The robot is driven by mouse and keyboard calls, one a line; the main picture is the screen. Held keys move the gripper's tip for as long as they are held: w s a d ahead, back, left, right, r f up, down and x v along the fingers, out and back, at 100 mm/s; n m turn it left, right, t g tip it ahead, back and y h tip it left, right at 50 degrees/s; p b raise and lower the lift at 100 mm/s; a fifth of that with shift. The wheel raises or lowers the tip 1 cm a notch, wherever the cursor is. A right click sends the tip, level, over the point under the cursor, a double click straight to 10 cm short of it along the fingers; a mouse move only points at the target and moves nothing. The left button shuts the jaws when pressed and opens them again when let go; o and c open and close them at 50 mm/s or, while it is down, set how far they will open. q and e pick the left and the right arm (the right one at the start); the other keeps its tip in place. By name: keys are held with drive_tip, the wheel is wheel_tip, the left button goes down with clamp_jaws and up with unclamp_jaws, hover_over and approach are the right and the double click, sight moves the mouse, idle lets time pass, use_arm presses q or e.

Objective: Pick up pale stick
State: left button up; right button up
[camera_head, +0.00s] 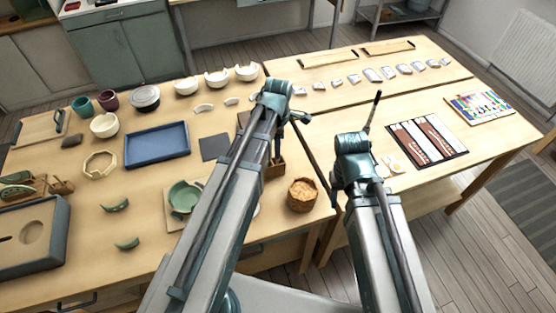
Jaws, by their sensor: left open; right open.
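I cannot make out a pale stick in this view. A thin dark upright stick (374,109) shows just behind my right gripper; its lower end is hidden. My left gripper (290,103) is over the middle of the tables, near the gap between them, open with nothing visible in it. My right gripper (352,152) is over the near left part of the right table, also open. A brown wooden block or holder (275,168) is partly hidden behind my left arm.
The left table holds a blue tray (157,144), a green broken bowl (184,196), green shards (127,243), pale bowls (216,80) and a woven basket (302,194). The right table holds a row of pale pieces (372,75), a dark-framed panel (427,139) and a colourful board (479,106).

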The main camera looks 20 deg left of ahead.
use_arm(q)
drive_tip(key=shift+f, duration=0.4)
drive_tip(key=shift+r, duration=0.1)
use_arm(e)
drive_tip(key=shift+f, duration=0.3)
use_arm(q)
clamp_jaws()
